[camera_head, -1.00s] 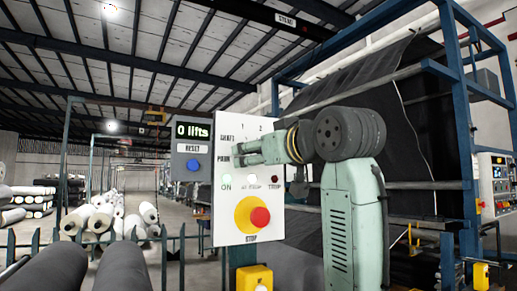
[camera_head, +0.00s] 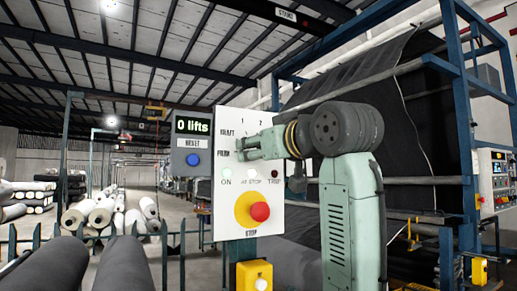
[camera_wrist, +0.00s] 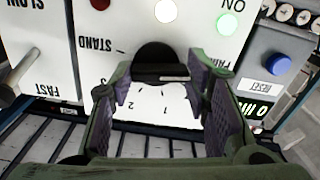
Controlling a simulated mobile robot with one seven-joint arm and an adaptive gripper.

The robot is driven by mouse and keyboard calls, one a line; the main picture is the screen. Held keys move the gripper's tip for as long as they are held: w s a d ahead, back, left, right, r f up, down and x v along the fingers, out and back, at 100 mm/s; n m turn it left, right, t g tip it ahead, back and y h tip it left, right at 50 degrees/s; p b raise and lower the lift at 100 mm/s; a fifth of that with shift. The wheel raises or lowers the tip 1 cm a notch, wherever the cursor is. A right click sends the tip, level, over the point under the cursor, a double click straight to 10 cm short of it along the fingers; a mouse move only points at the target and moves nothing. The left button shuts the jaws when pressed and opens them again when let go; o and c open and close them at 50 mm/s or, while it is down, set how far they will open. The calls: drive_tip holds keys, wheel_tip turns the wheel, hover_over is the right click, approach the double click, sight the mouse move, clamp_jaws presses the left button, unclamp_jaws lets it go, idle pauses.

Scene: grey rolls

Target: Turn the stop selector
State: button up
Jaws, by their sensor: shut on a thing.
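The stop selector is a black round knob (camera_wrist: 156,54) on the white control panel (camera_head: 226,228), among the printed marks 1, 2, PARK and STAND. My gripper (camera_wrist: 160,88) is shut on it in the wrist view, with one padded finger on each side. In the head view my gripper (camera_head: 240,149) reaches in from the right to the panel's upper part and hides the knob. Which mark the selector points to cannot be told. Below it, the green ON lamp (camera_head: 227,173) and the white AT STOP lamp (camera_head: 252,173) look lit; the TRIP lamp (camera_head: 275,174) looks dark red.
A red stop button (camera_head: 260,211) on a yellow disc sits low on the panel. A grey box with a "0 lifts" display (camera_head: 192,127) and a blue RESET button (camera_head: 193,159) adjoins it on the left. A lever (camera_wrist: 20,68) stands near SLOW and FAST.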

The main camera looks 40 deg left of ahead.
drive_tip(key=shift+m, duration=0.4)
drive_tip(key=shift+c, duration=0.4)
drive_tip(key=m, duration=0.3)
drive_tip(key=shift+r+m, duration=0.1)
drive_tip(key=shift+m, duration=1.8)
drive_tip(key=o, duration=1.2)
drive_tip(key=shift+c, duration=0.2)
